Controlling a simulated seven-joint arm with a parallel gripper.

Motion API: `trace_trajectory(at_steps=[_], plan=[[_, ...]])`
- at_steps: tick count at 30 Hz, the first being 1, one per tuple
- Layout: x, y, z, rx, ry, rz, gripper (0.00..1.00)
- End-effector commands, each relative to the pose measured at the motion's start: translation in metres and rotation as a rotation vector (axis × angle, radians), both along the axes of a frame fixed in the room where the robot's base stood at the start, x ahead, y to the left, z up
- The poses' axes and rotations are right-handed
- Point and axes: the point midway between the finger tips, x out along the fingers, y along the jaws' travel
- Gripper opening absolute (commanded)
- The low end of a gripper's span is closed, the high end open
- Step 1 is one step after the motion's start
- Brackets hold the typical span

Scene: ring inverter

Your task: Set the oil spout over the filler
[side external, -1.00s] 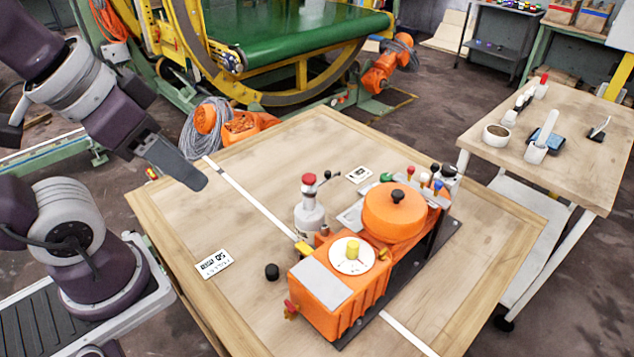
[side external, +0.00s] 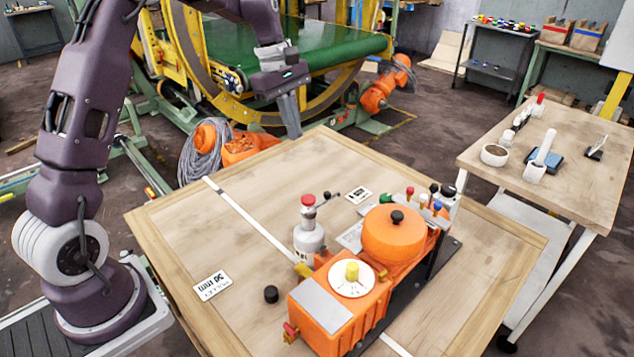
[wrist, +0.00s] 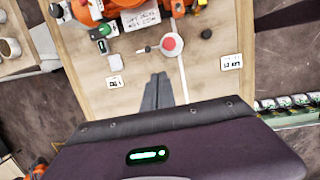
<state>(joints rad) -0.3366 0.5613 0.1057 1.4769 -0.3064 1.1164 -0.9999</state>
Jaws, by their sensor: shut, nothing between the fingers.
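The oil can (side external: 309,240), grey with a red knob on top and a thin dark spout (side external: 329,195), stands upright on the table beside the orange machine (side external: 330,310). In the wrist view, its red knob (wrist: 171,44) is ahead of my fingers, with the spout pointing left. The machine has a white disc with a yellow knob (side external: 352,272) and a round orange lid with a black knob (side external: 397,216). I cannot tell which part is the filler. My gripper (side external: 296,132) points down, shut and empty, above the far edge of the table, apart from the can.
A loose black cap (side external: 271,294) and printed cards (side external: 212,286) lie on the wooden table (side external: 200,240). Small colour-topped bottles (side external: 436,196) crowd the machine's back end. A side table (side external: 560,120) stands at right. The table's left half is mostly clear.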

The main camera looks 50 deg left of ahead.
Motion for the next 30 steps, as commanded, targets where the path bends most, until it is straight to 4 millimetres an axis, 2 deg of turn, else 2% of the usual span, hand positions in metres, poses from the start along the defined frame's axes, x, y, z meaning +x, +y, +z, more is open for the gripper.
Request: trace_trajectory(at_steps=[1, 3, 8, 19, 23, 30], plan=[[0.010, 0.011, -0.019, -0.020, 0.031, 0.068, 0.00], [0.018, 0.023, -0.037, -0.041, 0.062, 0.145, 0.00], [0.026, 0.033, -0.055, -0.061, 0.093, 0.221, 0.00], [0.026, 0.031, -0.061, -0.062, 0.095, 0.222, 0.00], [0.026, 0.025, -0.082, -0.063, 0.097, 0.220, 0.00], [0.029, 0.013, -0.134, -0.063, 0.097, 0.220, 0.00]])
